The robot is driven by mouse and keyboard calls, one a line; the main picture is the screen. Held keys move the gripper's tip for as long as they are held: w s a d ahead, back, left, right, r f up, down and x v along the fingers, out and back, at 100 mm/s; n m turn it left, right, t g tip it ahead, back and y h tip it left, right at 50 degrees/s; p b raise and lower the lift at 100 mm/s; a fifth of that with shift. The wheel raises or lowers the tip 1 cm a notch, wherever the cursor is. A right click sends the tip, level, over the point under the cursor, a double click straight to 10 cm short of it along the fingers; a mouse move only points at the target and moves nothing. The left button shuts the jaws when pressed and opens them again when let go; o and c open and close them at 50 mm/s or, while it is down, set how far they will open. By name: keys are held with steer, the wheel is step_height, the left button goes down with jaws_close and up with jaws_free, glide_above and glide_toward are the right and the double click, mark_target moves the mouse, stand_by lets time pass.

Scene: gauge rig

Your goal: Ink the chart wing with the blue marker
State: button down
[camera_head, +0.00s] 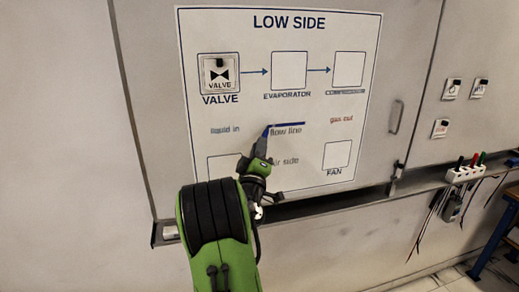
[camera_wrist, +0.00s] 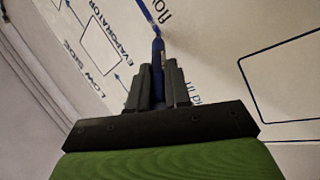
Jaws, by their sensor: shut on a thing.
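The white LOW SIDE chart (camera_head: 350,110) is fixed on a grey panel. My gripper (camera_head: 258,157) is in front of its lower middle, shut on the blue marker (camera_head: 265,136). In the wrist view the blue marker (camera_wrist: 158,62) stands upright between the two dark fingers (camera_wrist: 158,88), its tip end toward the chart (camera_wrist: 205,60). A dark blue stroke (camera_head: 288,125) runs above the words "flow line", just right of the marker tip. It also shows in the wrist view (camera_wrist: 148,12). I cannot tell whether the tip touches the chart. My arm hides part of the lower left box.
A valve card (camera_head: 219,74) fills the upper left box; the evaporator box (camera_head: 289,70) is blank. Several small cards (camera_head: 452,88) hang on the right panel. A white holder (camera_head: 463,174) with coloured pens or plugs stands right. A ledge (camera_head: 330,202) runs below the chart.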

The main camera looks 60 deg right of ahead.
steer(key=shift+w+d, duration=0.1)
steer(key=shift+s+d+f+b, duration=0.15)
steer(key=shift+s+d+b, duration=0.15)
steer(key=shift+d+b, duration=0.05)
steer(key=shift+w+a, duration=0.35)
steer(key=shift+a, duration=0.05)
stand_by(0.6)
steer(key=s+a+b, duration=0.3)
steer(key=s+a, duration=0.1)
steer(key=shift+s, duration=0.2)
